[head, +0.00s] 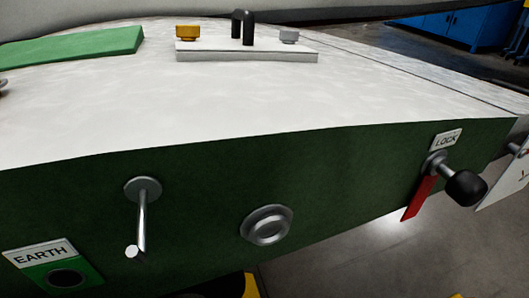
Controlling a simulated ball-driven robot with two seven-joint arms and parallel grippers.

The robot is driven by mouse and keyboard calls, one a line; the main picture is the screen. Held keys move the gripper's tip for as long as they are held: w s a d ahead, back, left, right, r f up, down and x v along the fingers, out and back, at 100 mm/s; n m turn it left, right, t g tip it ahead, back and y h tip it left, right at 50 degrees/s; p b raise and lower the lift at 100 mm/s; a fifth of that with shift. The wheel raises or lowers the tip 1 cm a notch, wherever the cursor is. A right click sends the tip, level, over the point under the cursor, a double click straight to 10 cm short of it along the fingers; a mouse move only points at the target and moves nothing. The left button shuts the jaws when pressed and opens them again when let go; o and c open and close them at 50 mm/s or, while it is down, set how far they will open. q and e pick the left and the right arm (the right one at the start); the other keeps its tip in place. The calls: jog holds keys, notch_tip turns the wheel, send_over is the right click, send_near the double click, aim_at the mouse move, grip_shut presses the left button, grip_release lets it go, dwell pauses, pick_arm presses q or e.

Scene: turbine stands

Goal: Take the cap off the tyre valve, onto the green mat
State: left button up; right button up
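The green mat (75,47) lies on the white top at the back left, bare where it shows, its left part cut off by the picture edge. Nothing I can clearly identify as the tyre valve or its cap is in view. I cannot tell whether any of these belongs to a valve. Neither of my grippers is in view.
The dark green front face bears a metal rod (142,222), a grey ring (267,226), an EARTH socket (66,278) and a black LOCK knob (465,187) with a red tag (418,198). The white top (250,100) before the plate is clear. Blue cabinets (465,27) stand behind.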

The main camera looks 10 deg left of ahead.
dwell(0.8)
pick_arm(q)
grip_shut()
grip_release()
